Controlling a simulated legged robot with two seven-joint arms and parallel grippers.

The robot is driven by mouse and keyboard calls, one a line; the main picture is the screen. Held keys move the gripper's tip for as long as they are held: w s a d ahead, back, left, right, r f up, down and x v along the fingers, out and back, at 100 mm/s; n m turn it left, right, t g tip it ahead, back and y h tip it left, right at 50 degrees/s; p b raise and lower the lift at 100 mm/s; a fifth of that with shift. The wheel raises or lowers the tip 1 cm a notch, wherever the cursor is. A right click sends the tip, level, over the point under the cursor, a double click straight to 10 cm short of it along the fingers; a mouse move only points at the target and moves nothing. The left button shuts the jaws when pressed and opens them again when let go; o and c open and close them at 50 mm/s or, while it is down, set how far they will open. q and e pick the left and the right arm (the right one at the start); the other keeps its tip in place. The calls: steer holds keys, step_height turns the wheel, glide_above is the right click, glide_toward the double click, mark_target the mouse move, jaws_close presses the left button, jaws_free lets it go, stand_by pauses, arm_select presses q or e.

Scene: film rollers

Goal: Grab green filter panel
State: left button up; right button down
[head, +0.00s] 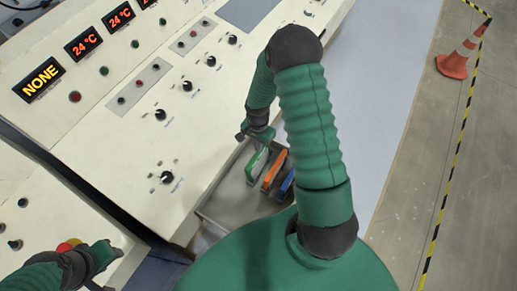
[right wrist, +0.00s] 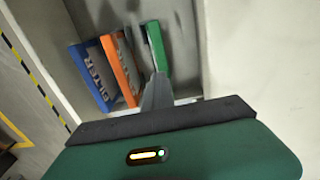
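The green filter panel (head: 257,164) stands on edge in a grey tray (head: 222,199), left of the orange panel (head: 274,172) and blue panel (head: 287,184). In the right wrist view the green panel (right wrist: 158,48) is on the right of the row. My right gripper (head: 257,134) is just above and beyond the green panel in the head view. Its grey finger (right wrist: 157,90) points at the panel's near end; contact and finger gap are unclear. My left gripper (head: 108,268) appears open and empty at lower left, over the console.
The orange panel (right wrist: 121,70) and blue panel (right wrist: 92,75) lean close beside the green one, within the tray walls. The console (head: 130,150) with knobs and displays borders the tray at left. An orange cone (head: 457,62) stands far right.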

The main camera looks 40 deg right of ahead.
steer(key=shift+s+a+r, duration=0.1)
steer(key=shift+a+r, duration=0.15)
steer(key=shift+r, duration=0.25)
steer(key=shift+s+a+r, duration=0.1)
steer(key=shift+a+r, duration=0.1)
steer(key=shift+r, duration=0.3)
steer(key=c, duration=2.2)
jaws_free()
steer(key=shift+w+d+f, duration=0.2)
steer(key=shift+w+d, duration=0.05)
steer(key=shift+d, duration=0.05)
steer(key=c, duration=1.7)
jaws_free()
steer(key=shift+d, duration=0.35)
steer(key=o, duration=0.5)
steer(key=shift+s, duration=0.1)
steer(key=o, duration=0.8)
steer(key=shift+a+r, duration=0.1)
steer(key=shift+a, duration=0.35)
steer(key=shift+c, duration=0.2)
steer(key=shift+d, duration=0.15)
